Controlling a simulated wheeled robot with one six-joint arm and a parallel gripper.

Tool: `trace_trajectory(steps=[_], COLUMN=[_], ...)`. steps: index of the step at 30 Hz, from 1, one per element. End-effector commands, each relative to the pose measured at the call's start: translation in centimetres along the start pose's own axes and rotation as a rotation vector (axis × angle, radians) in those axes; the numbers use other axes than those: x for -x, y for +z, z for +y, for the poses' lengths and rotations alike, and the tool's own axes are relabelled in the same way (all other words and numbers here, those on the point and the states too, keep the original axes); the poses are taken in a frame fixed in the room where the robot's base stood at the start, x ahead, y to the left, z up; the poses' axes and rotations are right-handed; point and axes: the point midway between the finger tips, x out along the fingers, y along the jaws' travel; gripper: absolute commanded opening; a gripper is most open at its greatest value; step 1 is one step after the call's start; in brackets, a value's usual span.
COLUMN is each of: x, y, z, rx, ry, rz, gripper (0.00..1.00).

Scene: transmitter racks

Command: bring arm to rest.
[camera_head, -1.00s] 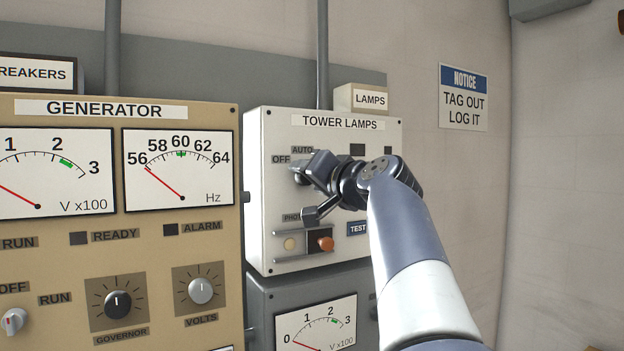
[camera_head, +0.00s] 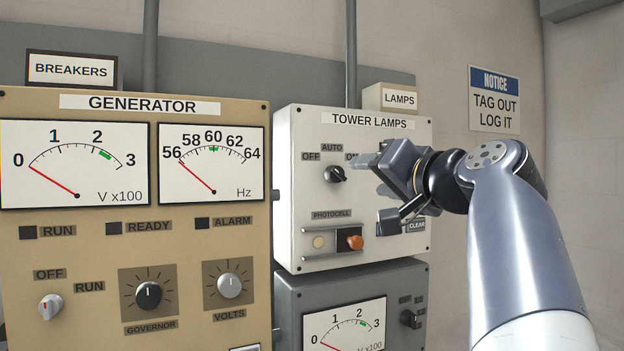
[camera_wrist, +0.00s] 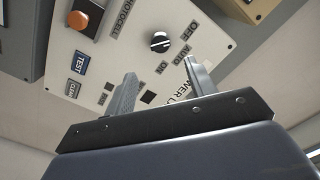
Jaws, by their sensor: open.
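My gripper (camera_head: 370,190) is open and empty, in front of the right part of the white TOWER LAMPS panel (camera_head: 300,190). In the wrist view my gripper (camera_wrist: 160,75) shows two fingers apart with nothing between them. The panel's black OFF/AUTO/ON selector knob (camera_head: 335,174) stands clear to the left of the fingers. It also shows in the wrist view (camera_wrist: 160,42), beyond the fingertips and apart from them. My arm covers part of the panel's right side, including the ON label's end.
The tan GENERATOR panel (camera_head: 260,235) is at the left with gauges and knobs. A grey panel (camera_head: 290,300) with a gauge sits below the lamps panel. An orange button (camera_head: 355,242) is close to the lower finger. Bare wall lies at the right, with a NOTICE sign (camera_head: 495,100).

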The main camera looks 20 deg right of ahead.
Motion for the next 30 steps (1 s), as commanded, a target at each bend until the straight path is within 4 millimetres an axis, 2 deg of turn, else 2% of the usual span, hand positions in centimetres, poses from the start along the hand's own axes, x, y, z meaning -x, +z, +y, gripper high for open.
trace_trajectory(steps=[7,11,17,24,30], x=[-0.1,-0.8,-3.6,-8.0,-10.5], y=[0.0,-0.1,-0.1,-0.2,-0.2], z=[0.0,-0.1,-0.2,-0.2,-0.2], rx=[0.000,-0.001,-0.002,-0.003,-0.002], ry=[0.000,-0.002,-0.003,-0.003,-0.002], rz=[0.000,0.000,-0.003,-0.003,0.000], gripper=[0.53,0.53,0.53,0.53,0.53])
